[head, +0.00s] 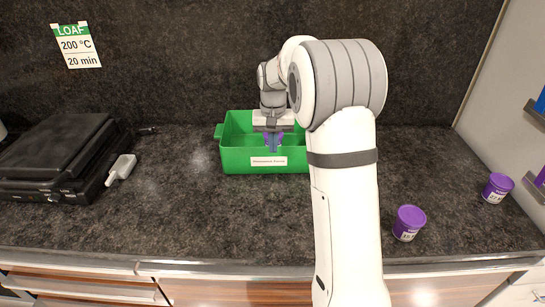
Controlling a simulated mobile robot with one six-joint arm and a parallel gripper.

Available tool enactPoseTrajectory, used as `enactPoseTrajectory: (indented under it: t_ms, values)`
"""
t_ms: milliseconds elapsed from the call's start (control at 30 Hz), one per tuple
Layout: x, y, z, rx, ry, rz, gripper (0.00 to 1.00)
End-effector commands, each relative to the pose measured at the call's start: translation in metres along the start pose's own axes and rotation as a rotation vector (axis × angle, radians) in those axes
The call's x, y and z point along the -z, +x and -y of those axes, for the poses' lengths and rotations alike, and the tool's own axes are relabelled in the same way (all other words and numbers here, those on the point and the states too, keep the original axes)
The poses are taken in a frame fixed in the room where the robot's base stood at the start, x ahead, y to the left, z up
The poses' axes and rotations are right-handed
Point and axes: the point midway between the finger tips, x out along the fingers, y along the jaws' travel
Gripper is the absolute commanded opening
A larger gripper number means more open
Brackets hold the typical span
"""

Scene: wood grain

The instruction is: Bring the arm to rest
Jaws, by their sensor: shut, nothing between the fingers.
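My gripper (272,142) points down over the green bin (235,160) at the back of the counter. Its purple-blue fingers are shut with nothing seen between them, and they reach in front of or into the bin's opening; the exact depth cannot be told. My white arm stands upright right of centre, bends at a grey-banded elbow and hides the right part of the bin.
A purple-lidded tub (408,223) stands right of my arm and another tub (497,188) is by the right wall. A black appliance (58,155) and a white tagged item (121,168) are at left. A paper notice (77,46) hangs behind. The counter (190,215) front is clear left of my arm.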

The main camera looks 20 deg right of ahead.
Motion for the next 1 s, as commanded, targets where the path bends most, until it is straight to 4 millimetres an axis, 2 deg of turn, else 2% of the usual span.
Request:
enactPoseTrajectory:
  t_ms: [233,367,500,667,833,1000]
  values:
    - [0.000,-0.007,0.000,0.000,-0.001,0.000,0.00]
    - [-0.024,-0.026,-0.001,0.004,-0.018,-0.024,0.00]
    - [-0.072,-0.053,-0.006,0.010,-0.051,-0.068,0.00]
    - [-0.134,-0.072,-0.013,0.017,-0.093,-0.121,0.00]
    - [-0.201,-0.078,-0.022,0.022,-0.138,-0.177,0.00]
    - [-0.262,-0.069,-0.032,0.026,-0.179,-0.228,0.00]
